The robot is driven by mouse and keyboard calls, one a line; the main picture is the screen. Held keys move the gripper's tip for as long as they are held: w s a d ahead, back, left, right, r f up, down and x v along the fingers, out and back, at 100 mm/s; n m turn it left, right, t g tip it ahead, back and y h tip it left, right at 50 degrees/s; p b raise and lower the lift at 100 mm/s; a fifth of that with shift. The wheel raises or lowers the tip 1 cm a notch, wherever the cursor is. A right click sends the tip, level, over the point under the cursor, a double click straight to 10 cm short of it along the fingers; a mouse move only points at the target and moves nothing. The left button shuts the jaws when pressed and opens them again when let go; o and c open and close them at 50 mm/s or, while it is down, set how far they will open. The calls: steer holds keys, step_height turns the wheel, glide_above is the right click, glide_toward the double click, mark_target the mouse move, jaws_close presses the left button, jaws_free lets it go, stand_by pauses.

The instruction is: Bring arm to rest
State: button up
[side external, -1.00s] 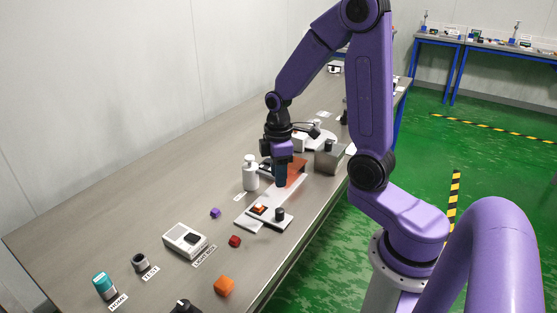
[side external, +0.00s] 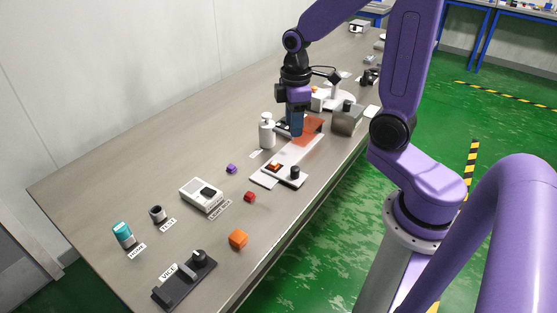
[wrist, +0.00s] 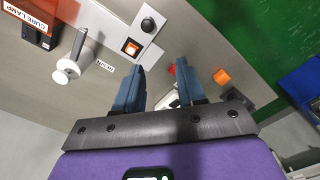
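My gripper (side external: 297,134) hangs fingers down above the bench (side external: 120,190), near the translucent orange shield (side external: 312,128) and to the right of the white bottle (side external: 267,131). In the wrist view its two blue fingers (wrist: 160,78) stand apart with a visible gap and nothing held between them. The gripper is open and empty. The exact height of the fingertips above the bench is hard to tell. My arm reaches in from the right of the side view.
A plate with a lit orange button (wrist: 131,47) and black knob (wrist: 148,24) lies nearby. A grey box (side external: 347,118) stands right. The bench's left side is mostly clear.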

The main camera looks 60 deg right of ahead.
steer(key=s+a+r+n, duration=0.1)
steer(key=s+a, duration=0.4)
steer(key=s, duration=0.4)
steer(key=s+a+r+n, duration=0.1)
steer(key=s+a+n, duration=0.1)
steer(key=s+a, duration=0.3)
steer(key=s, duration=0.4)
steer(key=shift+s+a+r, duration=0.2)
steer(key=shift+s+a, duration=0.05)
steer(key=shift+a, duration=0.05)
stand_by(1.0)
